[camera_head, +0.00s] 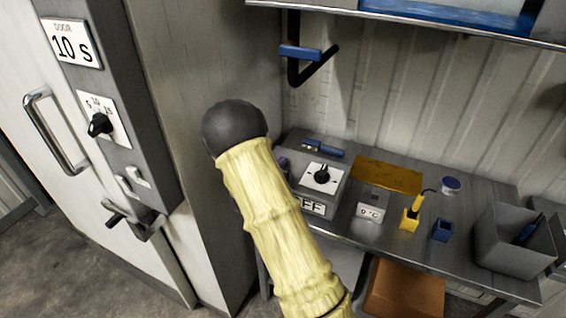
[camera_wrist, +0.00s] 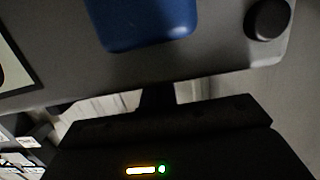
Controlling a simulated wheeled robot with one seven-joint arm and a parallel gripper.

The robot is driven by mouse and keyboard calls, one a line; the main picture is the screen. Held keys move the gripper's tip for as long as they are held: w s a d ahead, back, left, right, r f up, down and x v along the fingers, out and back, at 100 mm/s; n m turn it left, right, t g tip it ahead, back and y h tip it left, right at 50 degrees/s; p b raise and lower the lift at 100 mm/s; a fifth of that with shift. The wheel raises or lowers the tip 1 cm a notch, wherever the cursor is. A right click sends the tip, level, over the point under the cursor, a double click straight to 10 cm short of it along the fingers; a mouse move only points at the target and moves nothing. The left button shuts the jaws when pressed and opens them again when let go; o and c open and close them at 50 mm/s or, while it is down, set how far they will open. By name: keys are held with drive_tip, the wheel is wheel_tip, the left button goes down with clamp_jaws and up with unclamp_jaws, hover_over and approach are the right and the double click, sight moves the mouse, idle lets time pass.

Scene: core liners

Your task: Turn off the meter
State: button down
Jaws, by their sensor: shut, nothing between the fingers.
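A grey box with a white dial plate and a black knob (camera_head: 322,174) stands on the bench in the head view. A label on its front ends in "FF"; my arm hides its first part. Beside it is a small white box reading "0 °C" (camera_head: 369,209). I cannot tell which of them is the meter. My gripper shows in the wrist view as a dark body with a narrow shut tip (camera_wrist: 157,97), empty, close to a grey surface. That surface bears a blue part (camera_wrist: 140,22) and a dark round knob (camera_wrist: 268,18). In the head view my gripper is hidden.
A grey cabinet at left has a "DOOR 10 s" sign (camera_head: 75,44), a black selector knob (camera_head: 99,124) and a door handle (camera_head: 55,130). The metal bench (camera_head: 330,225) also holds a yellow holder (camera_head: 409,219), a blue cup (camera_head: 442,230) and a grey bin (camera_head: 500,248). A shelf hangs above.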

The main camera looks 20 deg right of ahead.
drive_tip(key=r+p, duration=0.2)
drive_tip(key=r, duration=0.1)
drive_tip(key=r+p, duration=0.1)
drive_tip(key=shift+w+d+r, duration=0.1)
drive_tip(key=shift+w+r, duration=0.15)
drive_tip(key=shift+w, duration=0.05)
drive_tip(key=r+b+v, duration=0.1)
drive_tip(key=v, duration=0.8)
drive_tip(key=shift+s+b, duration=0.25)
drive_tip(key=shift+b, duration=0.05)
drive_tip(key=shift+r, duration=0.15)
drive_tip(key=s+a+r+n+g+y+p, duration=0.25)
drive_tip(key=s+a+n+y+p, duration=0.35)
drive_tip(key=y, duration=0.4)
drive_tip(key=s+r+n+g+y+p, duration=0.1)
drive_tip(key=s+g, duration=0.1)
drive_tip(key=s, duration=0.5)
drive_tip(key=s+r+n+g, duration=0.2)
drive_tip(key=s+g, duration=0.1)
drive_tip(key=s, duration=0.5)
drive_tip(key=shift+a+r+n+y+p, duration=0.15)
drive_tip(key=shift+a+n+y+p, duration=0.15)
drive_tip(key=shift+a+y+p, duration=0.1)
